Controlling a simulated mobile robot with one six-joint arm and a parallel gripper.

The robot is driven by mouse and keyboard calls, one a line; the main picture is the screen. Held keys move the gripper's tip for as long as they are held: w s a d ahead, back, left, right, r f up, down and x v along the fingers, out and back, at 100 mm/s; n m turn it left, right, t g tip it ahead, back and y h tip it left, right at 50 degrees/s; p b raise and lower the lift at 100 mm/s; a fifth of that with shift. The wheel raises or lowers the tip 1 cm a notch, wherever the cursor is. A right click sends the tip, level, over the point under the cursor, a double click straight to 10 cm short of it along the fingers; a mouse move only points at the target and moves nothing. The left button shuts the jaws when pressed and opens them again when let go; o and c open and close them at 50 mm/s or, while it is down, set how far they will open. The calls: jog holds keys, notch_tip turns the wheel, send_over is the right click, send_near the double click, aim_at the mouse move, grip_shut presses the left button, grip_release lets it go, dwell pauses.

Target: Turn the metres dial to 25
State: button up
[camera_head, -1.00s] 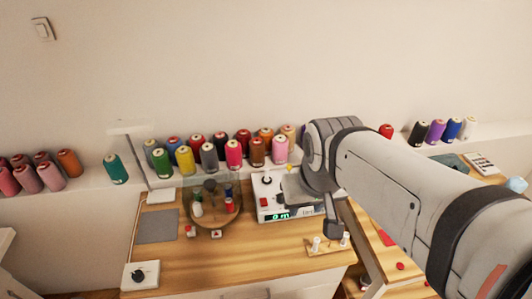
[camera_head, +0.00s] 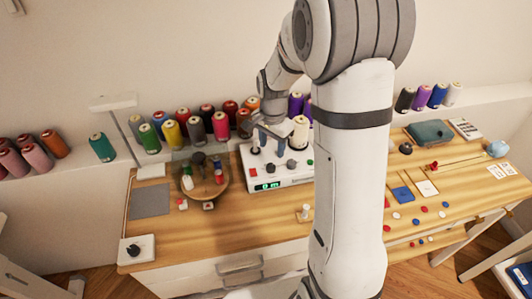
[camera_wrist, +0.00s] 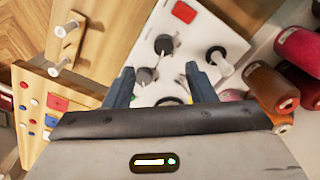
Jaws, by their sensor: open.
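A white winder box (camera_head: 245,160) with a green-lit display (camera_head: 267,186) stands on the wooden table. The display appears to read 0 m, though small. Dark knobs sit on its top, among them a middle knob (camera_head: 270,168) and a right knob (camera_head: 291,163); I cannot tell which is the metres dial. My gripper (camera_head: 268,132) is above the back of the box. In the wrist view my gripper (camera_wrist: 160,84) is open and empty, pointing at the box top. Two knobs, one nearer (camera_wrist: 145,74) and one farther (camera_wrist: 163,44), show between or beyond the fingers.
A red button (camera_wrist: 184,12) is on the box, with a white spool post (camera_wrist: 220,60) beside the fingers. Thread cones (camera_head: 220,125) line the ledge behind. A round glass-covered tray (camera_head: 205,185) is left of the box. A pegged wooden block (camera_wrist: 80,40) is close by.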

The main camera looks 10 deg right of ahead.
aim_at(271, 166)
jog(key=shift+w+f+m, duration=0.3)
jog(key=shift+w+f, duration=0.1)
jog(key=shift+f, duration=0.45)
notch_tip(271, 166, down, 8)
jog(key=shift+r+p, duration=0.2)
jog(key=shift+p, duration=0.35)
jog(key=shift+c, duration=0.2)
jog(key=c, duration=0.9)
